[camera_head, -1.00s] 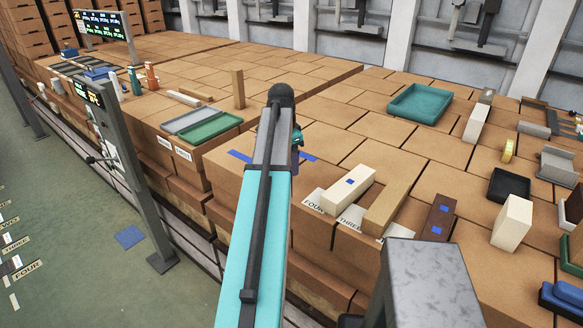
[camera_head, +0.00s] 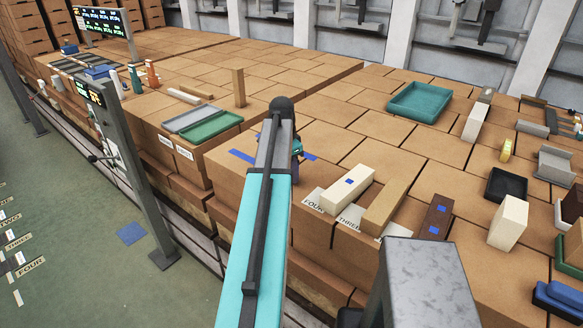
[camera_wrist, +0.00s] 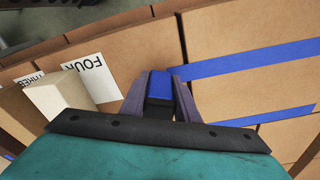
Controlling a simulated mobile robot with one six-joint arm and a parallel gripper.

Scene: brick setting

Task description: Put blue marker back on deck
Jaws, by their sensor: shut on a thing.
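My gripper (camera_wrist: 160,92) is shut on a small block-like thing with a blue top and dark sides, which looks like the blue marker (camera_wrist: 160,84). The fingers stand on its left and right. In the wrist view it is over the brown deck (camera_wrist: 225,40), close to the inner ends of the blue strips; whether it touches the deck I cannot tell. In the head view my arm hides most of my gripper (camera_head: 297,150) and the marker. Blue strips (camera_head: 241,155) lie on the deck left and right of the arm.
A cream block (camera_head: 348,188) and a tan block (camera_head: 385,207) lie by the FOUR and THREE labels, right of my arm. A green tray (camera_head: 211,127) is to the left. A teal tray (camera_head: 419,101) stands farther back. The deck behind my gripper is largely clear.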

